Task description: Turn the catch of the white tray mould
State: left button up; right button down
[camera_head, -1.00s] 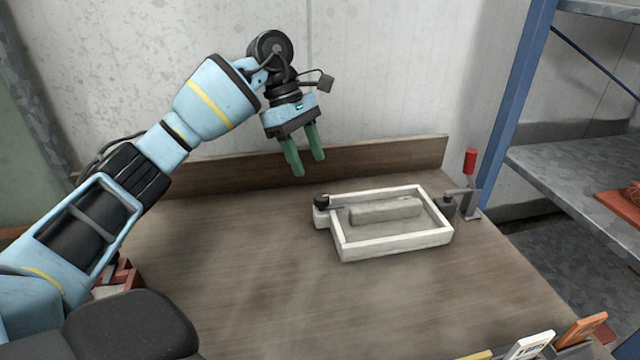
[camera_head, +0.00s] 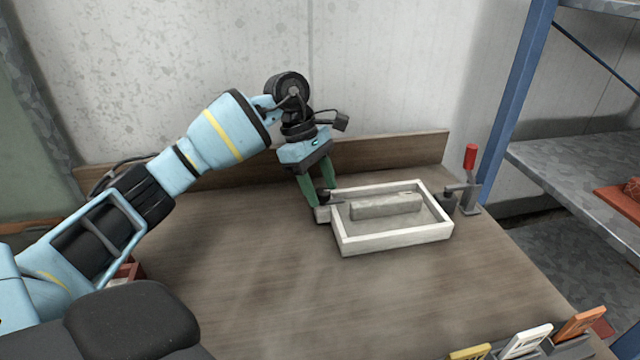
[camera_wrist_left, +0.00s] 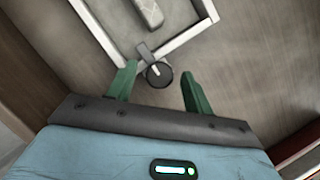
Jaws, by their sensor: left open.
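The white tray mould (camera_head: 395,244) lies on the workbench, with a grey block (camera_head: 385,207) inside it; its rim also shows in the left wrist view (camera_wrist_left: 188,36). The catch is a dark round knob (camera_wrist_left: 158,74) with a short lever at the tray's left corner; in the head view the knob (camera_head: 325,196) is partly hidden by my fingers. My left gripper (camera_head: 324,197) is open, pointing down, with its green fingers either side of the knob. In the left wrist view the knob lies between the fingertips (camera_wrist_left: 158,78), with gaps on both sides. My right gripper is not in view.
A toggle clamp with a red handle (camera_head: 470,157) stands at the tray's right side. A wooden backboard (camera_head: 400,157) runs behind. Several coloured tags (camera_head: 527,342) stand at the front right. The bench in front of the tray is clear.

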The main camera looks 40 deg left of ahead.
pick_arm(q)
jog(key=shift+c, duration=0.4)
jog(key=c, duration=0.9)
